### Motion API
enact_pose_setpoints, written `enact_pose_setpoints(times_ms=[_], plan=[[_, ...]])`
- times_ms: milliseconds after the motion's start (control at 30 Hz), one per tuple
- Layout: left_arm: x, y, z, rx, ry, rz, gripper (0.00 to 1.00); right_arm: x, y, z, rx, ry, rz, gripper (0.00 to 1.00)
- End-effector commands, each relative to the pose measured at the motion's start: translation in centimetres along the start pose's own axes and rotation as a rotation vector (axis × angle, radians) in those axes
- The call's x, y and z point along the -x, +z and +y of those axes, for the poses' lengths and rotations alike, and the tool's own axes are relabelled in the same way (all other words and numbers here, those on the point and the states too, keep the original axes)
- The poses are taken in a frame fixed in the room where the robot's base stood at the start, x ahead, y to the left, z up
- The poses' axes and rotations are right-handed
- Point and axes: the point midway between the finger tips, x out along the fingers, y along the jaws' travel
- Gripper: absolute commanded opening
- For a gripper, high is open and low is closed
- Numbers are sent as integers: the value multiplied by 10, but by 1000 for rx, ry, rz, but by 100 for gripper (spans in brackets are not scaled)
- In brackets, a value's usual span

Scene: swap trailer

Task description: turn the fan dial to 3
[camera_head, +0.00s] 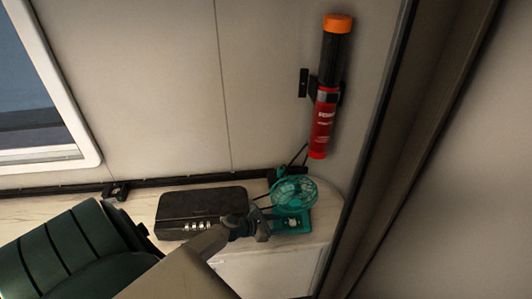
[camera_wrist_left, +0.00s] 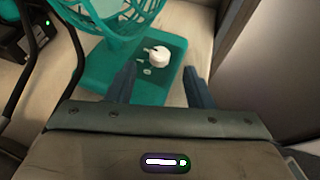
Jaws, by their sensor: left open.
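A small teal fan (camera_head: 295,192) stands on the counter at the right end in the head view. Its teal base and part of its cage (camera_wrist_left: 105,15) fill the left wrist view. A white round dial (camera_wrist_left: 159,56) with a pointer sits on top of the base, with small marks beside it; the number it points to is too small to read. My left gripper (camera_wrist_left: 160,85) is open, its two fingers apart on the near side of the dial, not closed on it. In the head view my left gripper (camera_head: 265,228) is beside the fan base. My right gripper is not in view.
A black case with several number wheels (camera_head: 203,204) lies on the counter left of the fan. A red flashlight-like cylinder with an orange end (camera_head: 322,120) hangs on the wall above. A dark vertical frame (camera_head: 385,130) bounds the counter at the right.

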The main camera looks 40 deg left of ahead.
Motion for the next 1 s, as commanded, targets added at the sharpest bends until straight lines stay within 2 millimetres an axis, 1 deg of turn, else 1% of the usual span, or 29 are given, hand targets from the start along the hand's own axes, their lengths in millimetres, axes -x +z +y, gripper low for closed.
enact_pose_setpoints(times_ms=[33,200,300,400,567,867,967,1000], plan=[[11,-3,-1,-4,-3,2,47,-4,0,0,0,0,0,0],[39,-3,-1,-3,-3,3,47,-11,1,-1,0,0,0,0],[51,-2,0,-2,-2,1,47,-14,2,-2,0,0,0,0],[59,-1,0,-2,-1,1,47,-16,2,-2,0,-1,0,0],[64,0,-1,0,-2,-1,47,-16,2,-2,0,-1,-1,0],[64,0,-2,-6,-3,0,47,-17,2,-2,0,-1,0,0],[60,-4,-8,-62,-15,10,47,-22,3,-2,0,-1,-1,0],[58,-7,-13,-109,-24,17,47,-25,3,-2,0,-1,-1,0]])
